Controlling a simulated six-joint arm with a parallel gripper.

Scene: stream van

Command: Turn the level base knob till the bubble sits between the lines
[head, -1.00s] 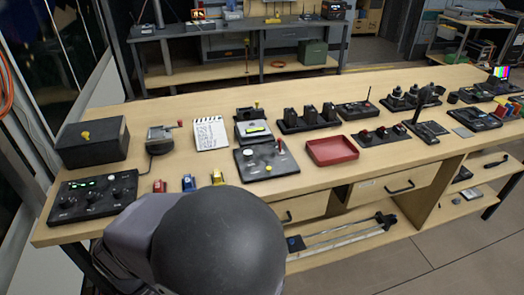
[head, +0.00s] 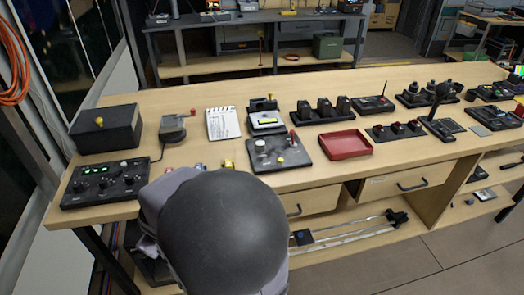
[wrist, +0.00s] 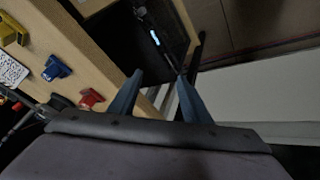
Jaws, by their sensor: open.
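The level base (head: 265,118) is a grey and black block near the middle of the bench in the head view, with a small yellow-green vial (head: 267,121) on its front. A yellow knob (head: 270,97) stands on its top. The vial is too small to tell where the bubble lies. My gripper (wrist: 158,75) is open and empty in the wrist view, its two blue-grey fingers well apart. It points past the bench edge, and the level base is not in that view. In the head view my dark arm hides the gripper.
A black panel (head: 105,185) with knobs and green lights lies at the left bench end. A black box (head: 105,130) stands behind it. A white notepad (head: 223,123), a plate with a red-handled lever (head: 278,152) and a red tray (head: 345,145) lie around the level base.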

